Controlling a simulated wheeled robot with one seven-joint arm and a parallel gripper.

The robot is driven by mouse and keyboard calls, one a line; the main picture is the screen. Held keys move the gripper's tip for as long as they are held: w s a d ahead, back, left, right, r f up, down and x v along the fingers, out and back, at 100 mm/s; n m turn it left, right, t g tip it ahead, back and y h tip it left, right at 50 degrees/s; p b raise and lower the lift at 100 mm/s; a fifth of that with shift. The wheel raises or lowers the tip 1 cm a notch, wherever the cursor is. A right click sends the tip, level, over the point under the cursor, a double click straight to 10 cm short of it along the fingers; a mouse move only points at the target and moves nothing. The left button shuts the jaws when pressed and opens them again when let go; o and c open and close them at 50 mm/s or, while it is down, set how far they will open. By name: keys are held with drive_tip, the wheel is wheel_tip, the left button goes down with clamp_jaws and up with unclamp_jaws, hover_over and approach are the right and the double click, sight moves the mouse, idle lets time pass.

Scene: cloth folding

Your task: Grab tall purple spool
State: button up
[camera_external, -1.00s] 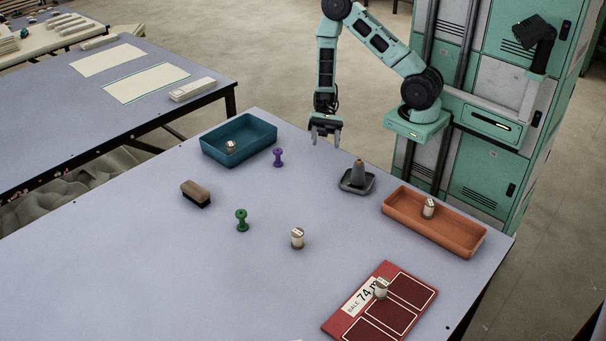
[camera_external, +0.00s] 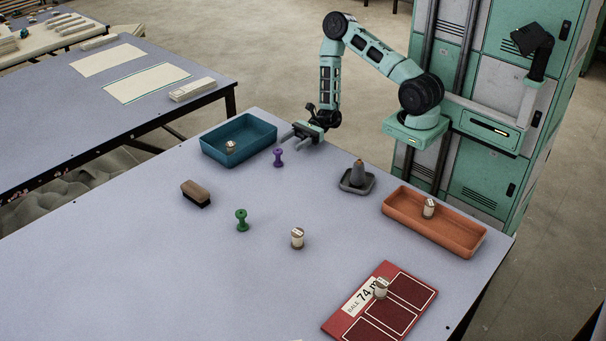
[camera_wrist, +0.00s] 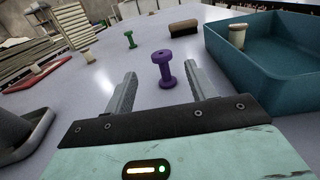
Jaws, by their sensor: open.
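The purple spool (camera_external: 278,157) stands upright on the table just right of the blue tray. In the wrist view the purple spool (camera_wrist: 164,69) stands ahead of my gripper, centred between the two fingers and beyond their tips. My gripper (camera_external: 289,141) is open and empty, low over the table's far edge and close to the spool. The fingers do not appear to touch the spool.
The blue tray (camera_external: 262,152) with a white spool in it is close left of my gripper. A grey dish (camera_external: 346,187) holding a cone is to the right. A green spool (camera_external: 241,220), a brush (camera_external: 196,193) and a white spool (camera_external: 297,238) stand nearer. An orange tray (camera_external: 468,247) is far right.

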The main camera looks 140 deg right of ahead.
sight(281, 149)
drive_tip(key=shift+w+a, duration=0.1)
drive_tip(key=shift+w, duration=3.85)
drive_tip(key=c, duration=1.1)
